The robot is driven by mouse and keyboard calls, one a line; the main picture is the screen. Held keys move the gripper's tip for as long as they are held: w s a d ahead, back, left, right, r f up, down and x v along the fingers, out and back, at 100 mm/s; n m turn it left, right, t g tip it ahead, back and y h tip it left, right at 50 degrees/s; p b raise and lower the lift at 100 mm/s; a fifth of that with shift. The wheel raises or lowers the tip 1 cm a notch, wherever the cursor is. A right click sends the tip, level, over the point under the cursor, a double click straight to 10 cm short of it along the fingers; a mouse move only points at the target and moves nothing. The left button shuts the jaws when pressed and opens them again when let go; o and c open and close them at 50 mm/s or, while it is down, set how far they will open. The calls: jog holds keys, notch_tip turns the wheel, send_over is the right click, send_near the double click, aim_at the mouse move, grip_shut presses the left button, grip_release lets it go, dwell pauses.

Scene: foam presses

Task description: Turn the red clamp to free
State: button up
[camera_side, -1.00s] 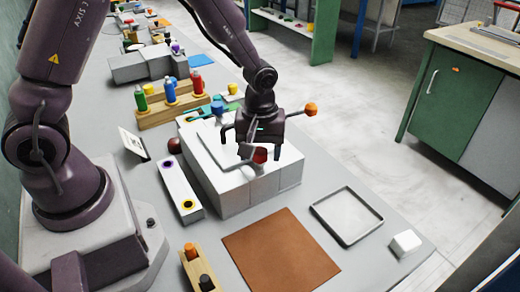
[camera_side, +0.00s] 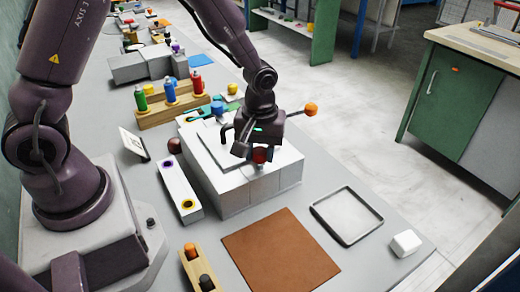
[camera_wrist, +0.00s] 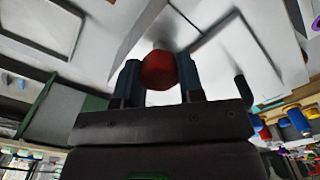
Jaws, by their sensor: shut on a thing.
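The red clamp (camera_side: 261,156) is on top of the white block-shaped press (camera_side: 235,190), near its front right part. My gripper (camera_side: 258,153) points down at it, with its fingers at the red knob. In the wrist view the red knob (camera_wrist: 159,70) sits between the two dark fingers, which close on it from both sides. The clamp's lower part is hidden by my gripper in the side view and blurred in the wrist view.
An orange knob (camera_side: 310,109) sticks out right of my gripper. A blue knob (camera_side: 217,107) is at the press's far end. A rack of spray bottles (camera_side: 170,104) stands behind. A brown mat (camera_side: 280,252) and a grey tray (camera_side: 347,215) lie in front.

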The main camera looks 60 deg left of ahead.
aim_at(261, 150)
jog(key=m, duration=0.8)
jog(key=shift+m, duration=0.4)
jog(key=m, duration=0.4)
jog(key=shift+d+m, duration=0.1)
jog(key=shift+m, duration=1.7)
jog(key=o, duration=0.9)
jog(key=shift+r, duration=0.1)
notch_tip(261, 150, up, 13)
jog(key=shift+f, duration=0.1)
